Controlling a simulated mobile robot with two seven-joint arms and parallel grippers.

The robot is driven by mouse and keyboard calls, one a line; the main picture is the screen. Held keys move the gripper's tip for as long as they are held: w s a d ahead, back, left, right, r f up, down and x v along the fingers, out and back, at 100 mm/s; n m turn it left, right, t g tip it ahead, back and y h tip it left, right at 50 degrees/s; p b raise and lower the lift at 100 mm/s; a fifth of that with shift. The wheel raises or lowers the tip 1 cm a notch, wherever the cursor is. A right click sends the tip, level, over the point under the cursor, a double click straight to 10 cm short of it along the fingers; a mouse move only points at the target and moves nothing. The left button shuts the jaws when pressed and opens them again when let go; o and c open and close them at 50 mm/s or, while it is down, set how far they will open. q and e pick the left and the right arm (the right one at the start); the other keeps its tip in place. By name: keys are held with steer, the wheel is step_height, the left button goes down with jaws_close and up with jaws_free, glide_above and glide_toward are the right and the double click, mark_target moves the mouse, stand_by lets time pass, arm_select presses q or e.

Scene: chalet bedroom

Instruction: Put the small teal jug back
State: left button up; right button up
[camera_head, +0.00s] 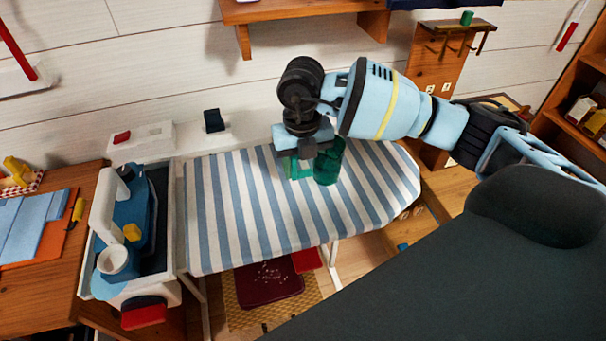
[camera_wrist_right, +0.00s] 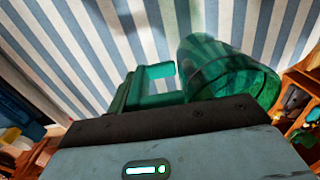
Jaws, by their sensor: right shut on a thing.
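The small teal jug (camera_head: 328,163) is a see-through green-teal vessel over the middle of the striped ironing board. My right gripper (camera_head: 303,150) reaches down from above, just left of the jug's body, and is shut on it. In the right wrist view the jug's round body (camera_wrist_right: 228,72) lies tilted in the picture, beside a squarish green part (camera_wrist_right: 152,84) at the jaws. I cannot tell whether the jug touches the board. My left gripper is not in view.
The striped ironing board (camera_head: 230,215) is otherwise clear. A wooden shelf (camera_head: 300,10) hangs above. A small green cup (camera_head: 467,18) sits on a peg rack (camera_head: 440,45) at right.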

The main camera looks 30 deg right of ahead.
mark_target(303, 173)
steer(key=shift+s+f, duration=0.1)
steer(key=shift+f, duration=1.5)
steer(key=shift+f, duration=0.15)
steer(key=o, duration=1.3)
step_height(303, 173, up, 12)
steer(key=shift+a+r, duration=0.15)
steer(key=shift+r, duration=0.05)
